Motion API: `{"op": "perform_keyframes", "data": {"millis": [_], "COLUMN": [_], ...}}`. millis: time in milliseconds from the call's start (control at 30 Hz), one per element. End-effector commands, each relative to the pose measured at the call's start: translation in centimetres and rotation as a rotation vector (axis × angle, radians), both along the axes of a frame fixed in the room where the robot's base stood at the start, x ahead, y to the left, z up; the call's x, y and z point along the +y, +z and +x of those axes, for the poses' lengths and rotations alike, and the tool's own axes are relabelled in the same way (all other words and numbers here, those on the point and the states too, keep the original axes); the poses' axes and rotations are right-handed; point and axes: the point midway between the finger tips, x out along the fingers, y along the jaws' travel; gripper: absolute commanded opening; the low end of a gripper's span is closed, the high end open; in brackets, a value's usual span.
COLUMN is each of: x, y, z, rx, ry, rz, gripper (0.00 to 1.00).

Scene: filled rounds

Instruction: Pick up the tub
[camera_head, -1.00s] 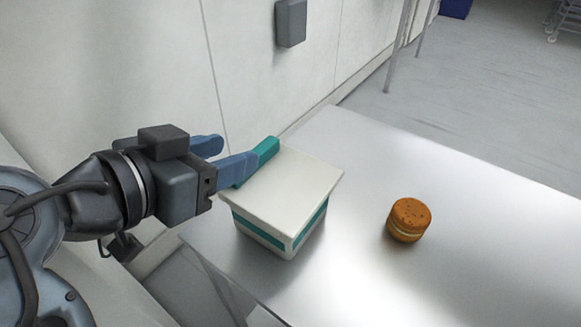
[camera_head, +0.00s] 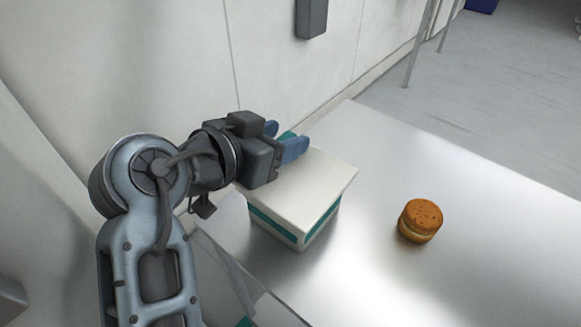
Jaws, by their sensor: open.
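The tub is a white box (camera_head: 317,188) with a flat white lid and a teal band around its side. It stands upright on the metal table, left of centre. A teal piece (camera_head: 287,135) shows at the lid's far left edge, mostly behind my fingers; I cannot tell whether it belongs to the tub. My gripper (camera_head: 283,138) is open, with its blue fingers at the lid's far left corner. The near finger overlaps the lid in this view, and contact cannot be judged. The gripper body hides part of the tub's left edge.
A brown-topped round sandwich-like item (camera_head: 421,220) stands on the metal table (camera_head: 440,275), right of the tub with a gap between. The wall (camera_head: 290,75) runs close behind the tub. The table's right side is clear.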

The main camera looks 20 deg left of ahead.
Motion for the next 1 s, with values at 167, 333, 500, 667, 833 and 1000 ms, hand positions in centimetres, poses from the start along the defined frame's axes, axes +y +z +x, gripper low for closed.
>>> {"op": "perform_keyframes", "data": {"millis": [167, 333, 500, 667, 833, 1000], "x": [0.0, 0.0, 0.0, 0.0, 0.0, 0.0], "y": [0.0, 0.0, 0.0, 0.0, 0.2, 2.1], "z": [0.0, 0.0, 0.0, 0.0, 0.0, 0.0], "rx": [0.0, 0.0, 0.0, 0.0, -0.001, -0.003], "ry": [0.0, 0.0, 0.0, 0.0, 0.0, -0.002], "rz": [0.0, 0.0, 0.0, 0.0, 0.001, 0.004], "gripper": [0.36, 0.19, 0.03, 0.0, 0.0, 0.0]}}
